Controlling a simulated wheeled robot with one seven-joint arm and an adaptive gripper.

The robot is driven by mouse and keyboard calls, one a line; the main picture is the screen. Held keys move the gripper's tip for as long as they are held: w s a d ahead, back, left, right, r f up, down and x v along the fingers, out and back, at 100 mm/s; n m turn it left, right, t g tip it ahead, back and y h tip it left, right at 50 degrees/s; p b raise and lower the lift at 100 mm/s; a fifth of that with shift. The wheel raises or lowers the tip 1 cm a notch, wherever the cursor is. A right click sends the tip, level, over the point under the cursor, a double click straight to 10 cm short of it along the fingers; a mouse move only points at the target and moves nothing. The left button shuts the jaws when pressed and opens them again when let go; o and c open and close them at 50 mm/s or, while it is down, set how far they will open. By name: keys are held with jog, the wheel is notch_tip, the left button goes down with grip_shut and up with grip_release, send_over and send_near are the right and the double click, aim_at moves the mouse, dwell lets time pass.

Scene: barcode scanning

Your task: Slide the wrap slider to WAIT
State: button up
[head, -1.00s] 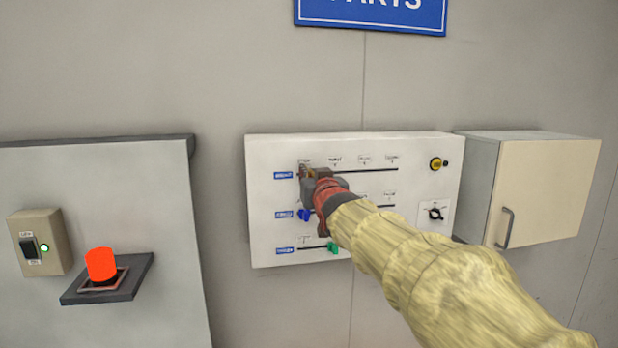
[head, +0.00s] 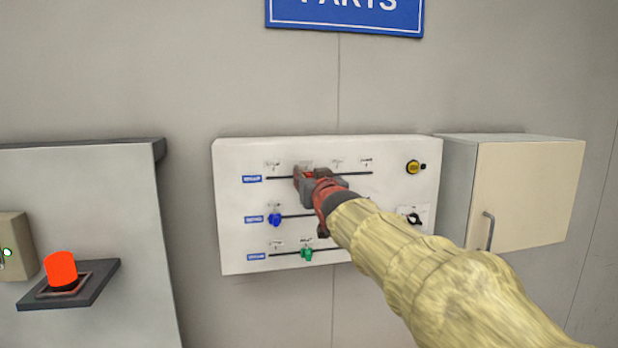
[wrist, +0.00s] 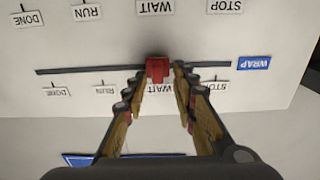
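The wrap slider's red knob (wrist: 157,70) sits on the top slot of the white panel (head: 225,200). In the wrist view, where the lettering is upside down, the knob lines up with the WAIT label (wrist: 156,87) of its own row, between STOP (wrist: 217,84) and RUN (wrist: 104,90). The blue WRAP label (wrist: 254,63) is at the slot's right end there. My gripper (head: 308,175) is at the knob, its fingers converging on both sides of it and shut on it. In the head view my gripper mostly hides the knob.
A blue knob (head: 274,219) and a green knob (head: 307,254) are on the lower slots. A yellow button (head: 413,167) and a black dial (head: 414,219) are at the panel's right. A cabinet (head: 520,200) adjoins the panel. A red cylinder (head: 61,268) stands on a shelf at left.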

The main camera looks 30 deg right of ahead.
jog(key=shift+s+d, duration=0.1)
jog(key=shift+d, duration=0.1)
jog(key=shift+s+a, duration=0.25)
jog(key=shift+s, duration=0.05)
jog(key=v, duration=1.1)
jog(key=shift+s, duration=0.1)
jog(key=s+f+g+b, duration=0.1)
jog(key=s+f+g, duration=0.2)
jog(key=f, duration=0.7)
jog(key=s+f+g+b, duration=0.2)
jog(key=s+f+g, duration=0.2)
jog(key=f, duration=0.7)
jog(key=s+a+f+n+g+y+b, duration=0.1)
jog(key=s+a+f+b, duration=0.4)
jog(key=f, duration=0.9)
jog(key=s+a+f+n+g+y+b, duration=0.1)
jog(key=s+a+f+g+y+b, duration=0.1)
jog(key=s+a+f+b, duration=0.3)
jog(key=s+a+f+n+g+y+b, duration=0.1)
jog(key=s+a+f+b, duration=0.5)
jog(key=f+b, duration=0.8)
jog(key=s+f+y, duration=0.1)
jog(key=s+f, duration=0.2)
jog(key=f, duration=0.5)
jog(key=shift+s+f+g+b, duration=0.25)
jog(key=shift+f+g+b, duration=0.05)
jog(key=shift+g+b, duration=0.1)
